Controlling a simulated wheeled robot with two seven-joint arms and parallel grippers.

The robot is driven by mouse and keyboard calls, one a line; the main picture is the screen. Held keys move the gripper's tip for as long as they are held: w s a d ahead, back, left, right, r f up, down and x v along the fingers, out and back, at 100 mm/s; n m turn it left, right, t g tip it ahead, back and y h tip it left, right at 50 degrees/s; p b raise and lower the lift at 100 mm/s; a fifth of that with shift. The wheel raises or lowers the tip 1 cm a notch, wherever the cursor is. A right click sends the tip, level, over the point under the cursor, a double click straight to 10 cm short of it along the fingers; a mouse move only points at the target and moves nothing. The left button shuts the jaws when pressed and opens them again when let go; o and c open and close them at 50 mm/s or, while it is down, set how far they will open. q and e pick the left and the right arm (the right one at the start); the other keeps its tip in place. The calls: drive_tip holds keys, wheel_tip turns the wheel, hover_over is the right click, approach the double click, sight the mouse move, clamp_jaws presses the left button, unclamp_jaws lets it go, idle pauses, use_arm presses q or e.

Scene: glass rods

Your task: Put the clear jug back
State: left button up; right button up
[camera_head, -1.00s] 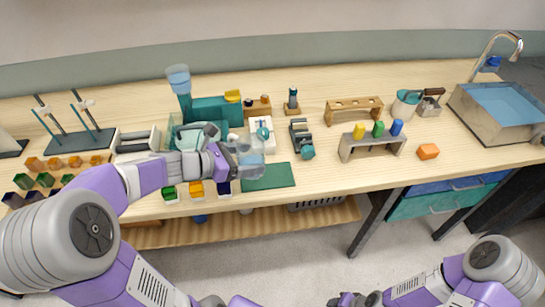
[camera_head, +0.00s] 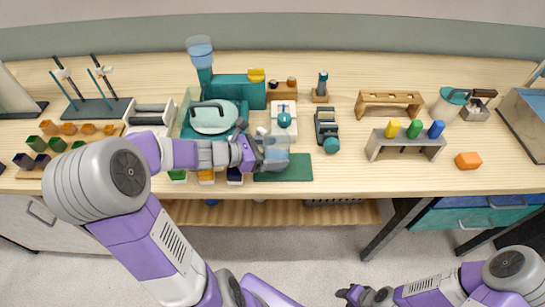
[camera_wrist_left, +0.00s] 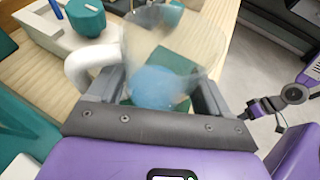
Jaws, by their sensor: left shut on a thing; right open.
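The clear jug (camera_wrist_left: 175,45) is a see-through vessel with a white handle (camera_wrist_left: 90,68) and something blue at its bottom. In the head view the jug (camera_head: 273,158) is faint, at the tip of my left arm, over the left part of the dark green mat (camera_head: 295,168). My left gripper (camera_head: 258,155) is shut on the jug; in the left wrist view its fingers (camera_wrist_left: 165,90) are on either side of it. I cannot tell whether the jug touches the mat. My right gripper (camera_head: 350,294) is low at the front, away from the table, open and empty.
A teal machine with a clear blue-topped container (camera_head: 200,50) stands behind my left arm. A white device (camera_head: 284,122) and a dark device (camera_head: 327,130) stand behind the mat. Small coloured boxes line the front edge left of it. Table right of the mat is free.

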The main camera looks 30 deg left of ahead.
use_arm(q)
drive_tip(key=shift+f, duration=0.25)
drive_tip(key=shift+f, duration=0.15)
drive_tip(key=o, duration=1.1)
drive_tip(key=shift+f, duration=0.15)
drive_tip(key=shift+r, duration=0.3)
drive_tip(key=p+v, duration=0.4)
drive_tip(key=v, duration=0.7)
drive_tip(key=shift+s+a+p, duration=0.3)
drive_tip(key=shift+s+p, duration=0.05)
drive_tip(key=shift+s, duration=0.05)
